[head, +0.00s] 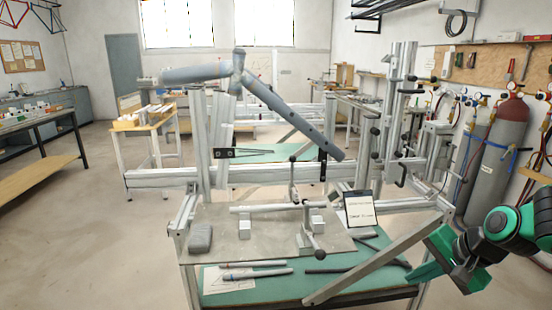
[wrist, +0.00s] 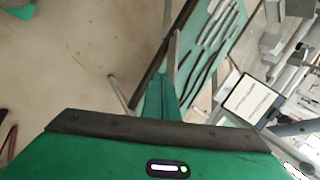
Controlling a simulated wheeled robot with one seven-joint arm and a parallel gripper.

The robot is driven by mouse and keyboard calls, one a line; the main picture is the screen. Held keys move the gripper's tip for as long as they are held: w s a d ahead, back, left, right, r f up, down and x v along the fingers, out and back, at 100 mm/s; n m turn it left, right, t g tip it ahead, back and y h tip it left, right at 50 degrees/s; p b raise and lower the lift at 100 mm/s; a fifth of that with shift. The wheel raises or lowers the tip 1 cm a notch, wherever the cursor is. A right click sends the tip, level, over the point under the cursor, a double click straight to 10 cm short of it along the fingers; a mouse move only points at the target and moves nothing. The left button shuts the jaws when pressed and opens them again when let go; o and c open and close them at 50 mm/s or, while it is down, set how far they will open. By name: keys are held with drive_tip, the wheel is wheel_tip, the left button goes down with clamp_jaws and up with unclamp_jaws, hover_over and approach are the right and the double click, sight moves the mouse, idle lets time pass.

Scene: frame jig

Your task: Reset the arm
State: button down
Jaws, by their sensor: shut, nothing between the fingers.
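My gripper (head: 424,272) is at the lower right of the head view, beside the right front of the jig bench. In the wrist view, its green fingers (wrist: 163,95) are together with nothing between them. My green and black arm comes in from the right edge of the head view. The frame jig (head: 265,172) stands in the middle, with grey frame tubes (head: 275,98) mounted on top. My gripper appears apart from the jig, with bare floor below and left of it in the wrist view.
A tablet or sign (head: 360,208) stands on the jig's right side. Loose tubes (head: 255,272) lie on the green lower shelf (head: 285,285). A slanted metal bar (head: 370,265) is close left of my gripper. Gas cylinders (head: 495,150) stand behind my arm.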

drive_tip(key=s+d+r+n+g+h, duration=0.1)
drive_tip(key=s+d+n, duration=0.1)
drive_tip(key=s, duration=0.3)
drive_tip(key=s+d+r+n+g+h, duration=0.1)
drive_tip(key=s+d+g, duration=0.1)
drive_tip(key=s, duration=0.4)
drive_tip(key=shift+s+d+r+n+h, duration=0.3)
drive_tip(key=shift+d+n, duration=0.1)
drive_tip(key=shift+d, duration=0.45)
drive_tip(key=c, duration=2.1)
unclamp_jaws()
drive_tip(key=s+d+r+n+g, duration=0.1)
drive_tip(key=s+r+g, duration=0.1)
drive_tip(key=s, duration=0.7)
drive_tip(key=shift+s+d+r, duration=0.2)
drive_tip(key=shift+d+r, duration=0.1)
drive_tip(key=shift+d, duration=0.05)
